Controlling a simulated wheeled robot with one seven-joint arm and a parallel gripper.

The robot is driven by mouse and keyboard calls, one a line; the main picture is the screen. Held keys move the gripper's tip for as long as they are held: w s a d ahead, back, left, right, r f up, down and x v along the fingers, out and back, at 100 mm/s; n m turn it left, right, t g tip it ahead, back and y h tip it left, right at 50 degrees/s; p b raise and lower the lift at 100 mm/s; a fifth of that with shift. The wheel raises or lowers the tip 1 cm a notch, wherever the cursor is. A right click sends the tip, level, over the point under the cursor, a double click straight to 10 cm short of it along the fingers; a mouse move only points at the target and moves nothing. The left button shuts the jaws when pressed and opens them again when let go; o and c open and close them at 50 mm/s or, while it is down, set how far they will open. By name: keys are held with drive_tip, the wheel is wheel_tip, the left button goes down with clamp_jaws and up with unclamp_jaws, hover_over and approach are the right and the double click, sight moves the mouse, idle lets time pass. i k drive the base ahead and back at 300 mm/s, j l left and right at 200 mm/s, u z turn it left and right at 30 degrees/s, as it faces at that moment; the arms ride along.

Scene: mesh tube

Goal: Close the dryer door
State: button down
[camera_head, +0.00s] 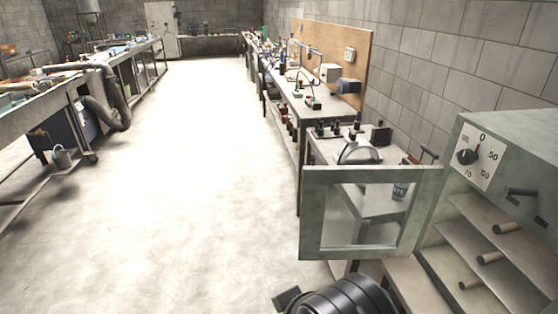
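The dryer (522,165) is a pale grey-green cabinet at the right edge. Its front has a dial with numbers and a dark knob, and its inside shows shelves with rod-like handles. The dryer door (310,215), a grey-green frame around a window, stands wide open, reaching left from the dryer. Through the window part of the bench behind shows. My gripper (326,300) is at the bottom edge, below the door and partly cut off. I see dark, rounded parts and a small dark piece at their left. Its fingertips are not clear, and I cannot tell whether it touches the door.
A long bench (300,100) with lab gear runs along the right wall behind the door. Another workbench (35,122) with a thick hose (118,105) stands at the left. The pale floor (190,190) between them is clear.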

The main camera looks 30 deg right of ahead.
sight(316, 179)
drive_tip(key=i+z, duration=0.25)
drive_tip(key=z, duration=0.2)
drive_tip(key=i+j+z, duration=0.15)
drive_tip(key=z, duration=0.35)
drive_tip(key=i+j+z, duration=0.25)
drive_tip(key=z, duration=0.2)
drive_tip(key=i+j+z, duration=0.25)
drive_tip(key=z, duration=0.25)
drive_tip(key=i+j+z, duration=0.1)
drive_tip(key=j+z, duration=0.65)
drive_tip(key=z, duration=0.2)
drive_tip(key=j+z, duration=0.9)
drive_tip(key=i+j+z, duration=0.1)
drive_tip(key=i+z, duration=0.15)
drive_tip(key=z, duration=0.2)
drive_tip(key=k+j+u, duration=0.15)
drive_tip(key=j+u, duration=0.15)
drive_tip(key=i+j+u, duration=0.25)
drive_tip(key=j, duration=0.15)
drive_tip(key=i+j+u, duration=0.1)
drive_tip(key=j+u, duration=0.15)
drive_tip(key=j, duration=0.1)
